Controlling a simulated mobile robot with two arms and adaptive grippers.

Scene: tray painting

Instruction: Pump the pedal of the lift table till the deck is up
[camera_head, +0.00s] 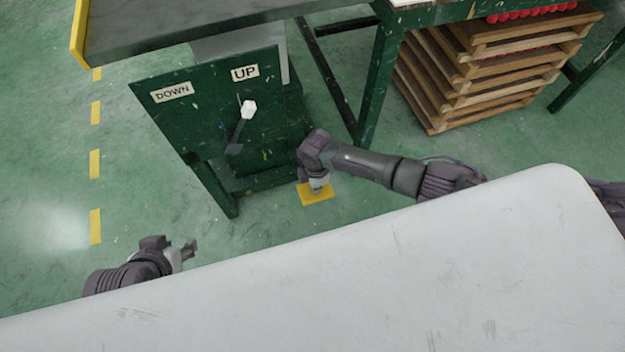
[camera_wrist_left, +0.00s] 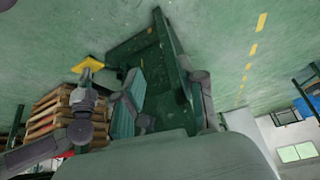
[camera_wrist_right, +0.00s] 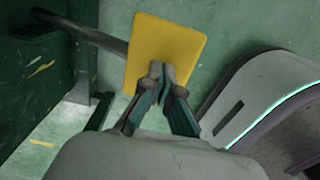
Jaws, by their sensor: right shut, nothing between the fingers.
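The lift table's green front panel (camera_head: 205,110) carries DOWN and UP labels. Its lever (camera_head: 247,110), with a white knob, leans toward the UP side. The grey deck (camera_head: 200,30) lies above and behind the panel. The yellow pedal (camera_head: 318,195) is low by the table's base, on a dark bar that shows in the right wrist view. My right gripper (camera_head: 319,186) is shut and empty, pointing down, with its fingertips over the pedal plate (camera_wrist_right: 165,40); contact cannot be told. My left gripper (camera_head: 188,252) is open and empty, apart from the panel.
A pale rounded surface (camera_head: 400,270) fills the lower front of the head view. A green table leg (camera_head: 380,80) and a stack of wooden trays (camera_head: 485,70) stand right of the lift table. Red items (camera_head: 530,12) show on the trays.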

